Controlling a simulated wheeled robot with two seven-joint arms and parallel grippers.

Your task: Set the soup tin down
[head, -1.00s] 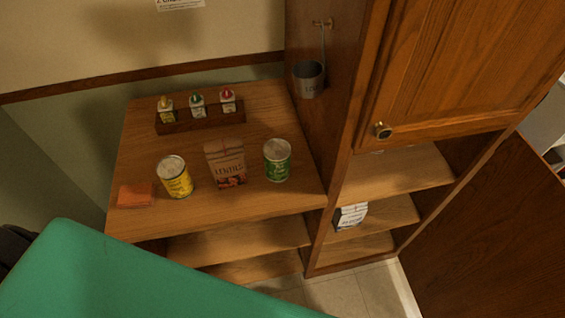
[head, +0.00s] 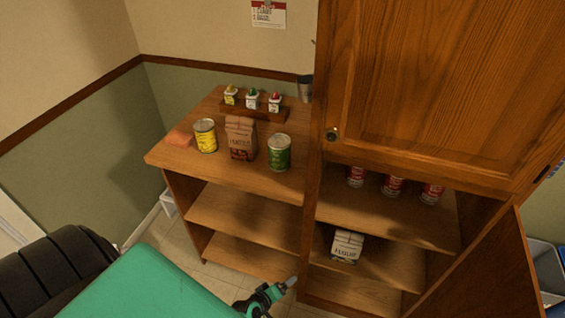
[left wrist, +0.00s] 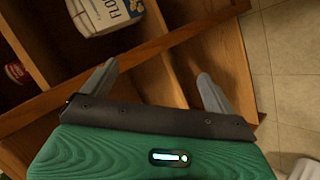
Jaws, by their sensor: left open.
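Three red tins stand upright in a row on the cabinet's upper open shelf: a left one (head: 356,175), a middle one (head: 392,185) and a right one (head: 431,193). I cannot read which is soup. Part of a red tin (left wrist: 17,73) shows at the left edge in the left wrist view. My left gripper (head: 288,284) is low in front of the shelves, apart from the tins. In the left wrist view the left gripper (left wrist: 156,84) has its fingers spread with nothing between them. My right gripper is not seen.
A flour bag (head: 347,246) stands on the lower cabinet shelf, also in the left wrist view (left wrist: 104,14). A yellow tin (head: 205,136), a lentil bag (head: 241,139) and a green tin (head: 279,153) stand on the counter (head: 240,178). An open door (head: 490,275) bounds the right.

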